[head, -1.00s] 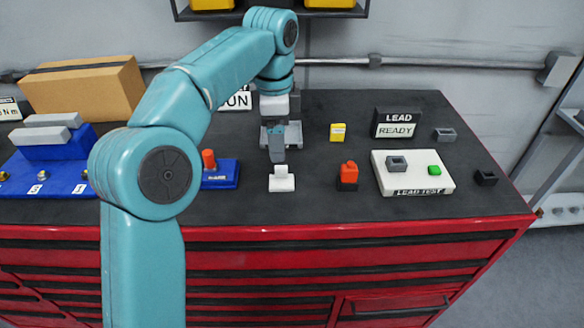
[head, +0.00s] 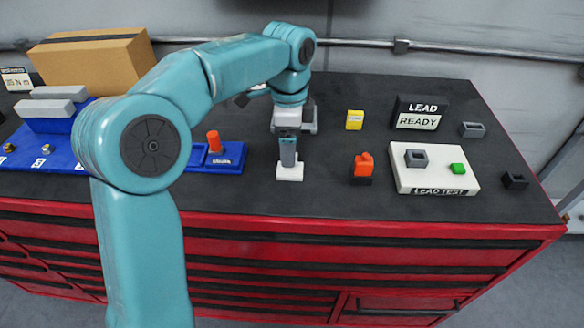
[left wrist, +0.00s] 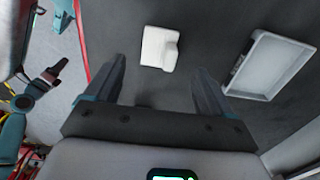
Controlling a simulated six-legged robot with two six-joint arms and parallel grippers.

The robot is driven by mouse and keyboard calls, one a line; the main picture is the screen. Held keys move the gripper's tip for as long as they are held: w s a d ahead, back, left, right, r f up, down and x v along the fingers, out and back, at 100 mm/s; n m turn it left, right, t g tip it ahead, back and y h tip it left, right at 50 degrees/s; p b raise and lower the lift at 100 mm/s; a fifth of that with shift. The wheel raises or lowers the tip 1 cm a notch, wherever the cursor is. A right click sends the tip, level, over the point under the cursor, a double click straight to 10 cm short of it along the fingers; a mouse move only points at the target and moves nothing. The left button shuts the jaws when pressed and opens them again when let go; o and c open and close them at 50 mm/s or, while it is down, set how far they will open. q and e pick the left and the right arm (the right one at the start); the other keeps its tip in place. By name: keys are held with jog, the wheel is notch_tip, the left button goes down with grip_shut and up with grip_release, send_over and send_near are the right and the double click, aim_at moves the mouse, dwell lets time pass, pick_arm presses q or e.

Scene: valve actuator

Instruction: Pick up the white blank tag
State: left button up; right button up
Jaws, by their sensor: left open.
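The white blank tag (head: 289,173) is a small white block with a raised part, standing on the dark bench top near its front edge. My left gripper (head: 288,163) points down over it in the head view, and a finger covers part of the tag. In the left wrist view the tag (left wrist: 158,48) lies just past the fingertips, between the lines of the two spread fingers. My left gripper (left wrist: 160,68) is open and empty, and I see no contact with the tag.
A grey tray (left wrist: 268,65) lies right of the fingers in the wrist view. An orange-topped block (head: 363,165) and the white lead test board (head: 436,183) stand to the right. A blue holder (head: 226,158) is left, a yellow block (head: 355,119) behind. Bare bench surrounds the tag.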

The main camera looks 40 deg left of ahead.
aim_at(290, 170)
pick_arm(q)
jog(key=shift+s+a+f, duration=0.1)
jog(key=shift+f, duration=0.2)
jog(key=f, duration=0.4)
jog(key=shift+d+f, duration=0.25)
jog(key=shift+f, duration=0.1)
jog(key=shift+a+f, duration=0.15)
jog(key=shift+f, duration=0.05)
jog(key=c, duration=1.3)
